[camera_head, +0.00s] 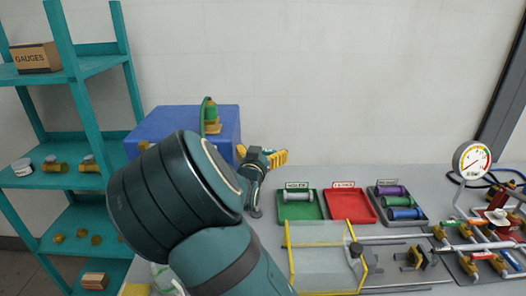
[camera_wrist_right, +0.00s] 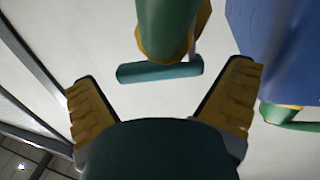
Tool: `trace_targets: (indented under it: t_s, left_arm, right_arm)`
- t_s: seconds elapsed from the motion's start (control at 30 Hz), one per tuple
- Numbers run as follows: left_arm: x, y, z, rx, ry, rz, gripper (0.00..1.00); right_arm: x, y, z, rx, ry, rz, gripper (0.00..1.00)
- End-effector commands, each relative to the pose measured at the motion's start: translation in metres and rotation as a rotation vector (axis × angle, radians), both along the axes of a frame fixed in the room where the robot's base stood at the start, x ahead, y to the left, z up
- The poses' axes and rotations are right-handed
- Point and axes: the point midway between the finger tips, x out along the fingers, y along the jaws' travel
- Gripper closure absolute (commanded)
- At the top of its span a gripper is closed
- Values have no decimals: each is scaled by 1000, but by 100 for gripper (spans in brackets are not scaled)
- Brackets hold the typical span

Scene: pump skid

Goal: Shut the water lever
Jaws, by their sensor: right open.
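My right gripper (camera_head: 263,156) is open beside the right side of a blue box in the head view. Its two yellow fingers stand wide apart in the right wrist view (camera_wrist_right: 164,72). A green bar, possibly a lever (camera_wrist_right: 160,71), lies across the space between the fingertips there, apart from both fingers. A green cylinder with a brass end (camera_wrist_right: 166,28) hangs just above it. In the head view a green and brass fitting (camera_head: 211,118) with an upright green handle shows at the blue box. I cannot tell which part is the water lever. My left gripper is not in view.
The blue box (camera_head: 228,123) stands on the bench behind my arm. Green (camera_head: 300,210), red (camera_head: 350,205) and grey (camera_head: 414,213) trays lie to the right. A yellow-edged clear guard (camera_head: 322,262) stands in front. The pump skid with a gauge (camera_head: 472,160) is far right.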

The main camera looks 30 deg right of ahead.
Motion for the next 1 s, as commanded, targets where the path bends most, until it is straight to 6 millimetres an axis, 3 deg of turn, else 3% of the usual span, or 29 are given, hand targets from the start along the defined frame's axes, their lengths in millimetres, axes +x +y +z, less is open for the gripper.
trace_targets:
  t_s: [0.4,0.43,0.57,0.6,1.0]
  left_arm:
    - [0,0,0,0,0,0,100]
    - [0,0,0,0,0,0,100]
    - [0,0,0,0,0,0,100]
    - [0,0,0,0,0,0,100]
    - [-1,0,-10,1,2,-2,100]
  right_arm:
    - [7,-7,0,1,1,1,0]
    - [7,-7,0,1,1,1,4]
    - [7,-7,0,1,1,1,49]
    - [7,-7,0,1,1,1,53]
    - [7,-9,-2,4,0,52,54]
